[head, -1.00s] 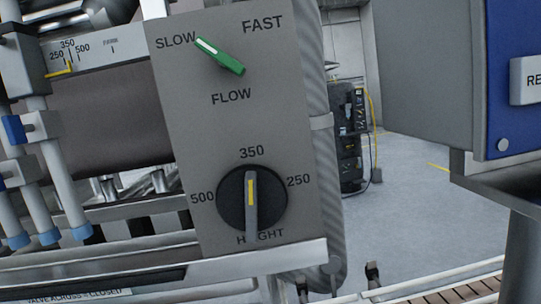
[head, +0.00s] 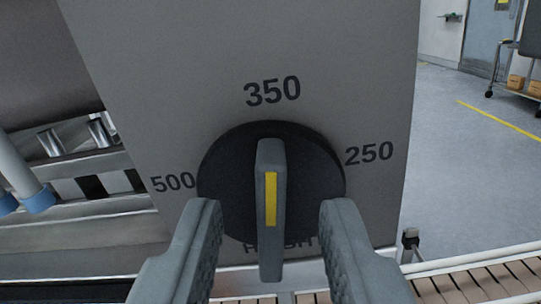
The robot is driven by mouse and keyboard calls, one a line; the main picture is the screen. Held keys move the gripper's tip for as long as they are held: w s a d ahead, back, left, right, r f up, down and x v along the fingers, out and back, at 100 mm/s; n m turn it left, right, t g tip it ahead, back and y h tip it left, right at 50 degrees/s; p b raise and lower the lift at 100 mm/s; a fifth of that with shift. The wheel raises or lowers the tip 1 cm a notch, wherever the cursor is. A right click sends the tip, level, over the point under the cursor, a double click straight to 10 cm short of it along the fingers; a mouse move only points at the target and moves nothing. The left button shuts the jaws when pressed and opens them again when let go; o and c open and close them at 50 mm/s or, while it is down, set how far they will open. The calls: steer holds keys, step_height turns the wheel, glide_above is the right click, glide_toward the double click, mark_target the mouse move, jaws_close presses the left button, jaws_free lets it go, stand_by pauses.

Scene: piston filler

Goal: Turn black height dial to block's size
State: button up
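The black height dial (head: 221,165) is on the grey panel straight ahead, with a grey grip bar (head: 270,235) and a yellow stripe across its face. The bar stands upright, its striped upper part toward the 350 mark (head: 272,91). The 500 mark (head: 173,183) is at the left and the 250 mark (head: 369,153) at the right. My gripper (head: 271,212) is open, one finger on each side of the bar with a gap to both. The fingers hide part of the word below the dial. No block shows.
The grey panel (head: 350,60) fills the middle. White-blue nozzles (head: 38,198) and rails stand at the left. A conveyor (head: 480,280) runs along the lower right. Open floor and a cart (head: 518,75) lie behind at the right.

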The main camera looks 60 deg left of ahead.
steer(key=shift+x, duration=1.05)
jaws_close()
steer(key=shift+m, duration=0.3)
steer(key=m, duration=0.3)
steer(key=shift+w+d, duration=0.2)
steer(key=m, duration=0.3)
steer(key=shift+w+d+f+m, duration=0.1)
steer(key=shift+w+f+m, duration=0.1)
steer(key=shift+f+m, duration=0.1)
steer(key=m, duration=0.6)
steer(key=shift+w+d+f, duration=0.15)
steer(key=shift+w+f, duration=0.05)
steer(key=shift+f, duration=0.2)
steer(key=shift+m, duration=0.4)
